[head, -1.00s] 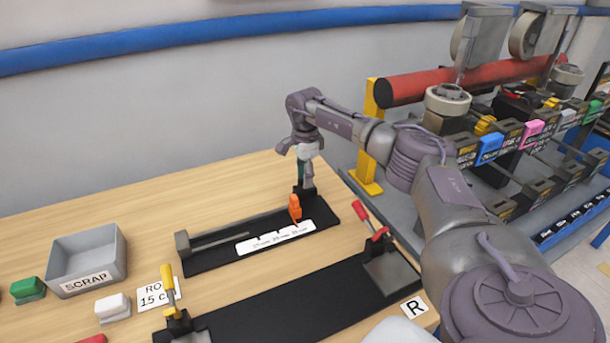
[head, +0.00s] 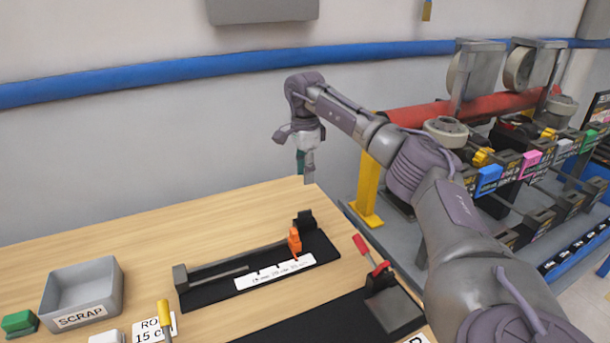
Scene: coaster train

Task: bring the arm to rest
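My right arm reaches in from the right. Its gripper (head: 307,172) points down over the back edge of the wooden table (head: 110,232), above and apart from the black measuring fixture (head: 215,291). The fingers are small and seen from the side, so I cannot tell whether they are open or shut. I see nothing clearly held. The fixture has a rod, an orange clamp (head: 294,241), a white scale strip (head: 275,271) and a black end block (head: 304,221). My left gripper is out of view.
A grey scrap bin (head: 84,291) and a green block (head: 19,322) sit at the left. A red-handled clamp (head: 369,254) stands on the front black plate (head: 310,322). A rack with coloured tags (head: 489,178) and a red roller (head: 420,112) are at the right.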

